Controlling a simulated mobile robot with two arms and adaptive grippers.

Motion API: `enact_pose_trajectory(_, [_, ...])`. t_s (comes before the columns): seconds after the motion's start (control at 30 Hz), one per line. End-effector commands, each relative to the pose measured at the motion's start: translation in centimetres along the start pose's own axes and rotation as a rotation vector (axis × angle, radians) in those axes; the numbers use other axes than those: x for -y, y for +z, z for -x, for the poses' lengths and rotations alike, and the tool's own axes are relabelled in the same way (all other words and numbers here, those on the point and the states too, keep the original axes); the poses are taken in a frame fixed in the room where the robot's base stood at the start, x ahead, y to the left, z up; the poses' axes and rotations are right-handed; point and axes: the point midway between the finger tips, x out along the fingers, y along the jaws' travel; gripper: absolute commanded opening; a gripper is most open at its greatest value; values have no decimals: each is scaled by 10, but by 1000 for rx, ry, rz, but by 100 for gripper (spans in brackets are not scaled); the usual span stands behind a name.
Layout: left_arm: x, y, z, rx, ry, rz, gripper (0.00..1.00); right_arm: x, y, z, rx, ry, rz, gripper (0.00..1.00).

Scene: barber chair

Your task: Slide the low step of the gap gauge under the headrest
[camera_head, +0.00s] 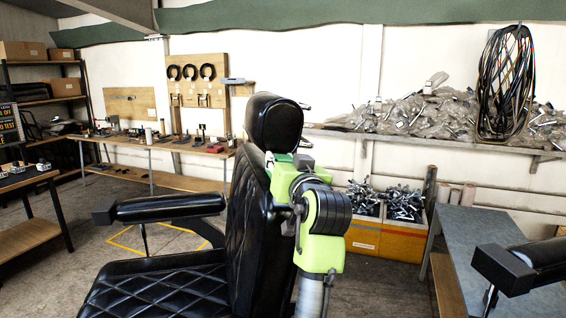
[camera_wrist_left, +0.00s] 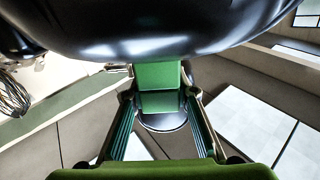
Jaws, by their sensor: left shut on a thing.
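The black headrest (camera_head: 273,122) stands on top of the black padded chair (camera_head: 160,290). In the left wrist view its glossy underside (camera_wrist_left: 150,30) fills the top. My left gripper (camera_head: 292,163) is just below the headrest, at its right side, with its arm in front. In the left wrist view my left gripper (camera_wrist_left: 159,97) is shut on the green gap gauge (camera_wrist_left: 160,76). The gauge's far end passes out of sight behind the headrest's edge, so I cannot tell whether they touch. My right gripper is not in view.
The armrest (camera_head: 170,207) reaches out at the left, and another black pad (camera_head: 520,265) is at the lower right. A grey table (camera_head: 480,235) stands at the right. Orange bins (camera_head: 385,240) of metal parts stand behind my arm. A workbench (camera_head: 165,143) lines the back wall.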

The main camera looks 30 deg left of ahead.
Motion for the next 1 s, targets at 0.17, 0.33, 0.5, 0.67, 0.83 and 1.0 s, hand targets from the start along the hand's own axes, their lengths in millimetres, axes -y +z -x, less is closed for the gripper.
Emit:
enact_pose_trajectory(0.17, [0, 0, -3, -1, -1, 1, 1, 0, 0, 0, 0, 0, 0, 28])
enact_pose_trajectory(0.33, [0, 0, -4, -1, -1, 1, 1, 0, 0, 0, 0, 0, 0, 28])
enact_pose_trajectory(0.5, [0, 0, -4, -1, -1, 1, 42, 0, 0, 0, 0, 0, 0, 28])
enact_pose_trajectory(0.67, [0, 0, -4, 0, -1, 0, 46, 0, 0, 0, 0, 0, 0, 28])
enact_pose_trajectory(0.83, [0, 1, -4, 1, 0, 0, 46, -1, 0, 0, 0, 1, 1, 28])
enact_pose_trajectory(1.0, [-1, 0, 3, 1, 1, 0, 46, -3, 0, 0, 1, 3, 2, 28])
